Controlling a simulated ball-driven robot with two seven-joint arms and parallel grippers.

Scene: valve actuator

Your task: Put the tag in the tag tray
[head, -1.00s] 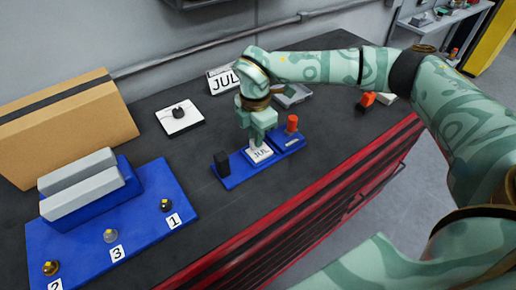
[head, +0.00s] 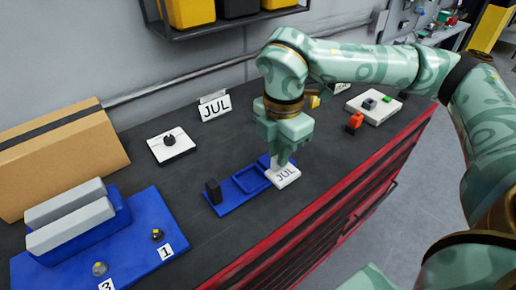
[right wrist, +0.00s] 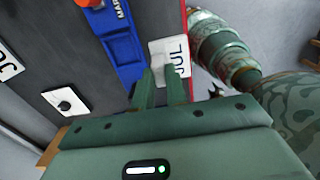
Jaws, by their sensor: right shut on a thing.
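The white tag (head: 286,177) reads JUL. My right gripper (head: 282,158) is shut on it, holding it by the blue tray's right end. The tag (right wrist: 182,56) also shows in the right wrist view between the fingertips (right wrist: 160,82), beside the blue tray (right wrist: 122,50). I cannot tell which container is the tag tray. My left gripper is out of view.
A JUL sign (head: 214,106) and a white plate with a black knob (head: 171,148) stand behind. A white board (head: 373,108) with small blocks and an orange object (head: 354,122) are to the right. A blue board (head: 130,262) and a cardboard box (head: 65,160) are left.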

